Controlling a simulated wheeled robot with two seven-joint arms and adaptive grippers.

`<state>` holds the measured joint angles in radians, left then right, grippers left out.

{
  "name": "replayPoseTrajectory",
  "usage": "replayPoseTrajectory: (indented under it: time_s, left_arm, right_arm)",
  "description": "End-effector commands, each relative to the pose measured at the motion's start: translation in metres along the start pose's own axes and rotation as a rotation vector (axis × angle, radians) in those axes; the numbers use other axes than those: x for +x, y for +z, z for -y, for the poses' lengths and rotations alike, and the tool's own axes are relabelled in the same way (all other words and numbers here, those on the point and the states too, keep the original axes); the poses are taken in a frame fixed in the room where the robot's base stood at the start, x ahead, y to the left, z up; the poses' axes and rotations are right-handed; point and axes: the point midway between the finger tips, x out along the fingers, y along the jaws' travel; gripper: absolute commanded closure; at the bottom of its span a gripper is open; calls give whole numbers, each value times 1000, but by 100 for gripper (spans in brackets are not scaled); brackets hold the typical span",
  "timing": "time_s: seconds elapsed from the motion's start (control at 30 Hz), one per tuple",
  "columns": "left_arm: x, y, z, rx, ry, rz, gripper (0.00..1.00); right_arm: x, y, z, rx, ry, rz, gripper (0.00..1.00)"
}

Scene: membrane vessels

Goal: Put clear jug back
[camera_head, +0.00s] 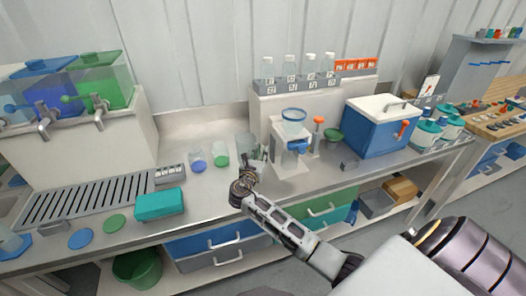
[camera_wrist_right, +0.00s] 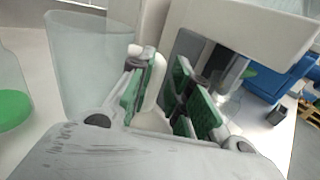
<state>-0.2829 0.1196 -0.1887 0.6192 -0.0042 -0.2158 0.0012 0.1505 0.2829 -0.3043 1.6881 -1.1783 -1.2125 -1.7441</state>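The clear jug (camera_head: 246,144) stands on the steel counter, just behind my right gripper (camera_head: 257,166). In the right wrist view, a large clear vessel wall (camera_wrist_right: 88,60), which looks like the jug, rises left of the fingers. My right gripper (camera_wrist_right: 158,92) has its green-padded fingers apart. A pale rounded piece shows between or just behind them; I cannot tell if it is the jug's handle. No grip on the jug is visible. My left gripper is not in view.
Small jars with blue (camera_head: 197,158) and green (camera_head: 220,154) contents stand left of the jug. A white dispenser (camera_head: 293,148) stands close on the right, with a blue cooler (camera_head: 378,130) beyond. A teal box (camera_head: 159,204) and drain grate (camera_head: 88,197) lie left.

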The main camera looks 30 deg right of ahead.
Motion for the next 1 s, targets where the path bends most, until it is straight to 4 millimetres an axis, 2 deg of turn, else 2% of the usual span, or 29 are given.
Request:
replayPoseTrajectory:
  time_s: [0.23,0.53,0.8,1.0]
  left_arm:
    - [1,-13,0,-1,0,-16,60]
    - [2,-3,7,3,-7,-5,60]
    - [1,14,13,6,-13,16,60]
    - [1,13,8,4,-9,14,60]
  right_arm:
    - [-38,-1,0,2,1,-2,80]
    - [-78,0,0,1,0,-1,80]
    - [-92,0,0,1,0,1,80]
    - [-93,0,0,1,-1,1,80]
